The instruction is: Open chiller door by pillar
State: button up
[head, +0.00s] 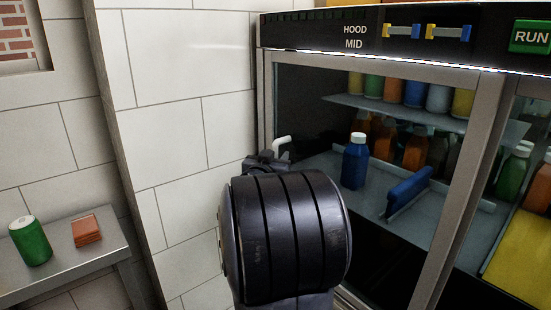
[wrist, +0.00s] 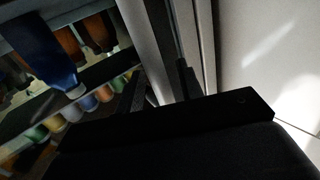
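The chiller door by the pillar (head: 380,68) is a glass pane in a grey metal frame, in the head view. It looks shut. A pale bent bar, likely its handle (head: 283,143), shows near the door's left side. My gripper (head: 266,161) is close to this bar, mostly hidden behind my dark wrist. In the wrist view my gripper's two dark fingers (wrist: 160,90) stand apart, with the grey door frame (wrist: 150,45) beyond them. I cannot tell whether the bar lies between them. The white tiled pillar (head: 170,130) is directly left of the chiller.
Behind the glass are a blue bottle (head: 355,162), a blue divider (head: 408,192) and shelves of coloured bottles. A second glass door is at right. At lower left a metal table (head: 75,262) holds a green can (head: 30,242) and an orange-brown block (head: 87,231).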

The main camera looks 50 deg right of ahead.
grip_shut()
dwell(0.3)
